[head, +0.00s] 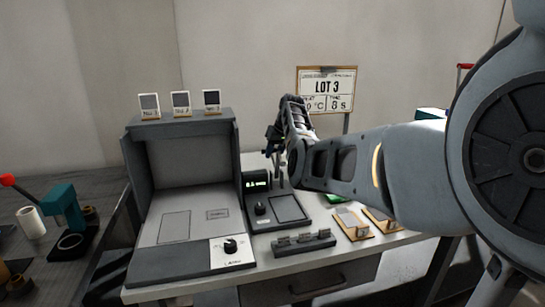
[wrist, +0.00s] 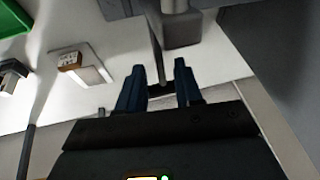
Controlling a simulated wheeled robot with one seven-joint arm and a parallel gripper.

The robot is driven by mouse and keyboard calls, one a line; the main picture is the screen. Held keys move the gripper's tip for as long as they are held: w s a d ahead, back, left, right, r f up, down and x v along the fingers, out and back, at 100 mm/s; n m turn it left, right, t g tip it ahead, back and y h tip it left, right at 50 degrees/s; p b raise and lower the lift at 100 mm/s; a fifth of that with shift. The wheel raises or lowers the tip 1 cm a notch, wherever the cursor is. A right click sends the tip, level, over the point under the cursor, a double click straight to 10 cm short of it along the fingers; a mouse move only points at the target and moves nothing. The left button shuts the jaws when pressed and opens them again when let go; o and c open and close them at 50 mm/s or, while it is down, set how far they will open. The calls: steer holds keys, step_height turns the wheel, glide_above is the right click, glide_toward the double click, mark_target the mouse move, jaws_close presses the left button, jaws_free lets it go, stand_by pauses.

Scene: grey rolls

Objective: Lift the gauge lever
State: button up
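My gripper (head: 274,150) is above and behind the gauge in the head view, mostly hidden by my own arm. In the wrist view, my gripper (wrist: 158,72) has its two blue fingers apart. A thin grey rod (wrist: 157,68), which looks like the gauge lever, reaches down from a grey block (wrist: 181,27) into the space between the fingers. Gaps show on both sides of the rod, and nothing looks clamped.
A grey open-fronted cabinet (head: 137,180) with a dial stands left of the gauge, with several small cards on top. A dark rack (head: 303,242) lies in front, and wooden-edged trays (head: 354,224) are at the right. A LOT 3 sign (head: 327,86) stands behind.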

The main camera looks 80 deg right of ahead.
steer(key=v, duration=0.4)
steer(key=shift+s+a+r, duration=0.1)
steer(key=shift+a+r, duration=0.05)
steer(key=shift+r, duration=0.2)
stand_by(0.3)
